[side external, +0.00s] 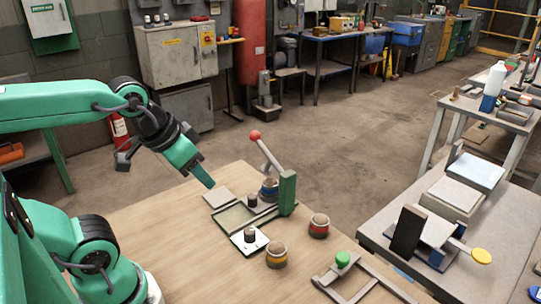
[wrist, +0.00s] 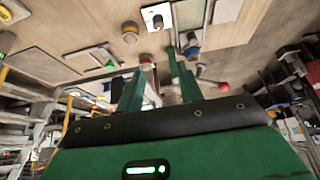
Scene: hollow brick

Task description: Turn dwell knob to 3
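The likely dwell knob (side external: 250,235) is a small dark knob standing on a white square plate (side external: 240,243) on the wooden table. The knob (wrist: 157,20) and its plate also show near the top of the wrist view. Its markings and setting are too small to read. My gripper (side external: 204,177) is in the air, up and to the left of the knob in the side view, and touches nothing. In the wrist view the two green fingers of my gripper (wrist: 155,68) stand apart with nothing held between them.
A lever with a red ball (side external: 255,135) rises from a green block (side external: 287,193) behind the knob. Pots with blue (side external: 269,188), red (side external: 319,226) and yellow (side external: 276,256) bands stand around. The table's left front is clear.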

